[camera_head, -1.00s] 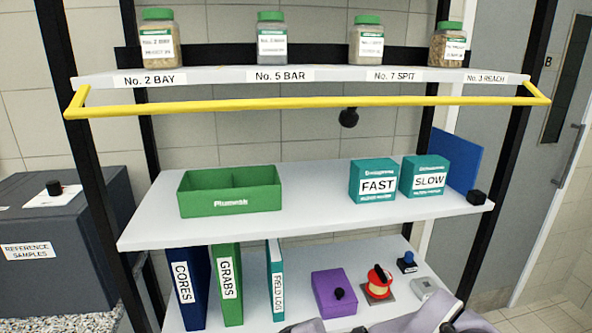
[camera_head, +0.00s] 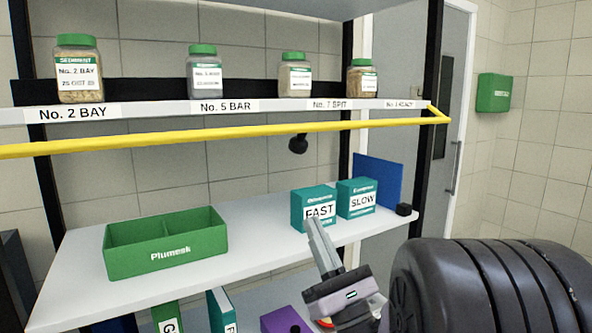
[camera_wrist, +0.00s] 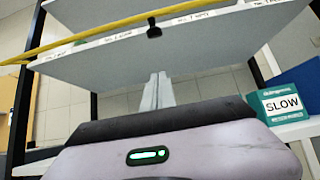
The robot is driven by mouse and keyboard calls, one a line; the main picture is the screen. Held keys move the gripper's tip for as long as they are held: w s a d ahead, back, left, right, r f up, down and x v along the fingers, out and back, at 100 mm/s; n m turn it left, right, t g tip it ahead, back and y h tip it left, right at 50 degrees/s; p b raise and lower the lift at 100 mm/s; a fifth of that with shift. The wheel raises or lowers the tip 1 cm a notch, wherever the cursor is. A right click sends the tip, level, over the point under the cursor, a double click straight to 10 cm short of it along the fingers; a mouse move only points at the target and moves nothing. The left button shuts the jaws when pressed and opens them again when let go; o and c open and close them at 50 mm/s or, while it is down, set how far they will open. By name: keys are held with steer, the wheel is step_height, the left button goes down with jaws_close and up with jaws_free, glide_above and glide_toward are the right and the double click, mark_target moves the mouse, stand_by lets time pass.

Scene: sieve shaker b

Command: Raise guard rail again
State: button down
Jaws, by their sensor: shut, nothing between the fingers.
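The yellow guard rail (camera_head: 200,135) runs along the front of the jar shelf (camera_head: 150,112), a little below its label strip. Its right end bends back to the shelf near the post. In the wrist view the rail (camera_wrist: 90,37) crosses the upper left. A black knob (camera_head: 298,144) shows below the rail; in the wrist view it sits under the shelf (camera_wrist: 153,29). My gripper (camera_head: 315,222) is shut and empty, pointing up in front of the FAST box, below the rail and apart from it. Its fingers (camera_wrist: 158,76) point toward the shelf's underside in the wrist view.
Several lidded jars (camera_head: 78,70) stand on the top shelf. The middle shelf (camera_head: 255,210) holds a green bin (camera_head: 165,250), the FAST box (camera_head: 302,207), the SLOW box (camera_head: 357,203) and a blue panel (camera_head: 383,172). Binders (camera_head: 222,305) and a purple box (camera_head: 285,318) stand below.

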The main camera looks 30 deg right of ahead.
mark_target(294, 129)
steer(key=w+r+p, duration=0.5)
steer(key=r, duration=0.5)
steer(key=shift+a+r, duration=0.15)
steer(key=shift+p, duration=0.4)
